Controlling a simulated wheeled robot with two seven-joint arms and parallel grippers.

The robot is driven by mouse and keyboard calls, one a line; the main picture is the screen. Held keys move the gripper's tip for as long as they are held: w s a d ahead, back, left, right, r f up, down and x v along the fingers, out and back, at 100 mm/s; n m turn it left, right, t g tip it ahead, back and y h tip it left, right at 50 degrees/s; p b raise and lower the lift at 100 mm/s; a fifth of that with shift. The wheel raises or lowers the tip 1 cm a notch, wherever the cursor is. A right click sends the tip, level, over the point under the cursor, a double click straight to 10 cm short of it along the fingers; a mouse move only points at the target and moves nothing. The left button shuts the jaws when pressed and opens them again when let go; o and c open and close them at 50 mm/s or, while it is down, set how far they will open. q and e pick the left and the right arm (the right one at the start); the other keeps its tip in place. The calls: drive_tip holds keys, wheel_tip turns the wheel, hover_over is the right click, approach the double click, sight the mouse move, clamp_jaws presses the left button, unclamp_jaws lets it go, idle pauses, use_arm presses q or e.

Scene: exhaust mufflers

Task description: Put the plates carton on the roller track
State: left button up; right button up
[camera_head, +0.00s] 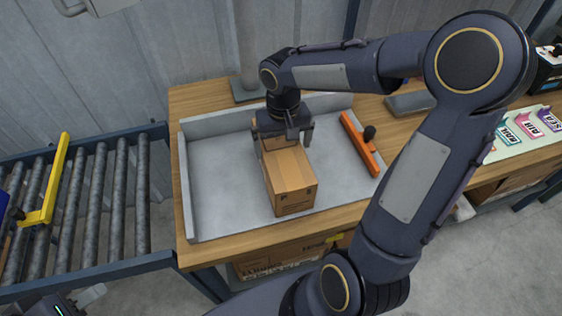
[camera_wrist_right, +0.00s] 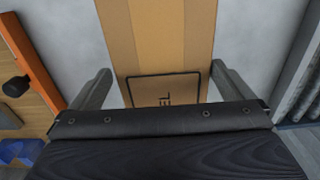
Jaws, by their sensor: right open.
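A brown cardboard carton (camera_head: 290,180) sits in a shallow grey tray on the wooden table. Its printing is too partial to confirm that it is the plates carton. My right gripper (camera_head: 285,138) is at the carton's far end, open, with one finger on each side of it. In the right wrist view the carton (camera_wrist_right: 170,40) lies between the spread fingers (camera_wrist_right: 162,88), with gaps beside it. The roller track (camera_head: 85,205) stands left of the table. My left gripper (camera_head: 78,302) barely shows at the bottom left edge; its jaws cannot be made out.
The grey tray (camera_head: 215,185) has raised walls at its left and back. A yellow bar (camera_head: 52,185) crosses the track; the rollers to its right are bare. An orange bar with a black knob (camera_head: 358,143) lies at the tray's right. A post (camera_head: 247,50) stands behind.

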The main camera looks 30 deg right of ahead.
drive_tip(key=shift+a+f, duration=0.1)
drive_tip(key=shift+f, duration=3.05)
drive_tip(key=shift+c, duration=0.4)
drive_tip(key=shift+w+r, duration=0.1)
drive_tip(key=c, duration=1.5)
drive_tip(key=shift+r, duration=0.1)
